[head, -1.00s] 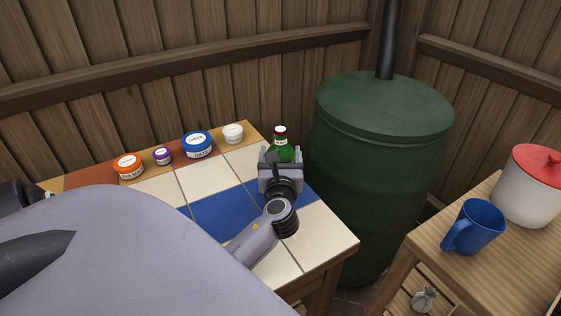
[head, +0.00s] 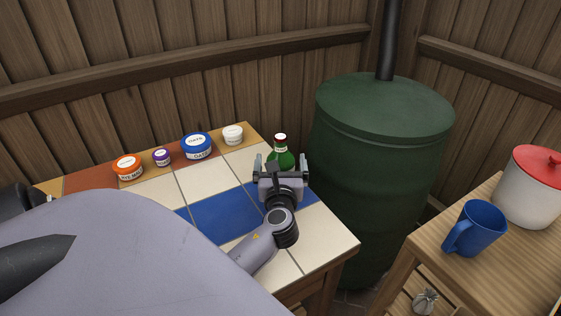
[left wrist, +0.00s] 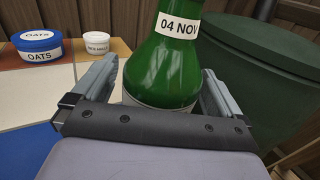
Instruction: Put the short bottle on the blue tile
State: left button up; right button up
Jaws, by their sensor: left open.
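The short green bottle (head: 281,158), with a white neck label and dark red cap, stands upright at the tiled table's far right end. My left gripper (head: 269,160) is open, with a finger on either side of the bottle. In the left wrist view the bottle (left wrist: 162,70) rises between the spread fingers, with a gap visible at the right finger. The gripper hides the bottle's base and the surface under it. A blue tile (head: 222,217) lies left of the gripper, and more blue (head: 309,194) shows to its right. My right gripper is not in view.
Orange (head: 127,167), purple (head: 162,157), blue (head: 197,146) and white (head: 233,134) tubs line the table's back. A green barrel (head: 380,170) stands close behind the bottle. A blue mug (head: 480,230) and a red-lidded pot (head: 530,190) stand on a wooden table at right.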

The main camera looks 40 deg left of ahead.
pick_arm(q)
jog(key=v, duration=1.1)
jog(key=shift+s, duration=0.1)
jog(key=shift+r, duration=0.1)
